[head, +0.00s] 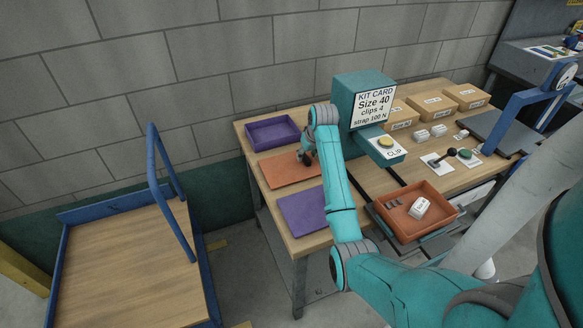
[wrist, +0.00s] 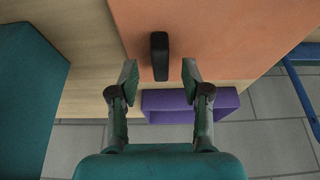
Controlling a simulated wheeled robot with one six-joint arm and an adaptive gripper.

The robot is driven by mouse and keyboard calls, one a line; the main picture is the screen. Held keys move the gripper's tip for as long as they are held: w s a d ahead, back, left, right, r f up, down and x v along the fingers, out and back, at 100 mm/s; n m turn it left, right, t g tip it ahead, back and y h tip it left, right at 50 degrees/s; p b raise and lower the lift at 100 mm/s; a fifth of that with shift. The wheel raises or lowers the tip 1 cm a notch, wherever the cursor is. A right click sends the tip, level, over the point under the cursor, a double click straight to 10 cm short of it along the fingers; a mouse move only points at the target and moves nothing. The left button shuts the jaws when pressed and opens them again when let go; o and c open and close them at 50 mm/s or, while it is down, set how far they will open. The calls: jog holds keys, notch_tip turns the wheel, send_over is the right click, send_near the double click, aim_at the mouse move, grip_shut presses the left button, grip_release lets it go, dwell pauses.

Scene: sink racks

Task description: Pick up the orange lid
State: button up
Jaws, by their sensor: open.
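The orange lid (head: 283,172) is a flat panel lying on the wooden table, between a purple tray and a purple panel. In the wrist view the lid (wrist: 225,35) fills the upper middle, with a black upright handle (wrist: 159,52) on it. My gripper (head: 306,158) is over the lid's right part in the head view and partly hides it. In the wrist view my gripper (wrist: 160,82) is open and empty. Its fingertips are on either side of the handle's near end, with gaps showing on both sides. I cannot tell the exact height.
The purple tray (head: 272,133) stands behind the lid and the purple panel (head: 297,211) lies in front. A teal kit-card stand (head: 362,83) rises close to the right of my arm. An orange tray (head: 443,206) holds a white box. A blue-railed cart (head: 130,255) stands left.

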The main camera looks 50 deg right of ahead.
jog(key=shift+x, duration=0.8)
jog(key=shift+c, duration=0.3)
grip_shut()
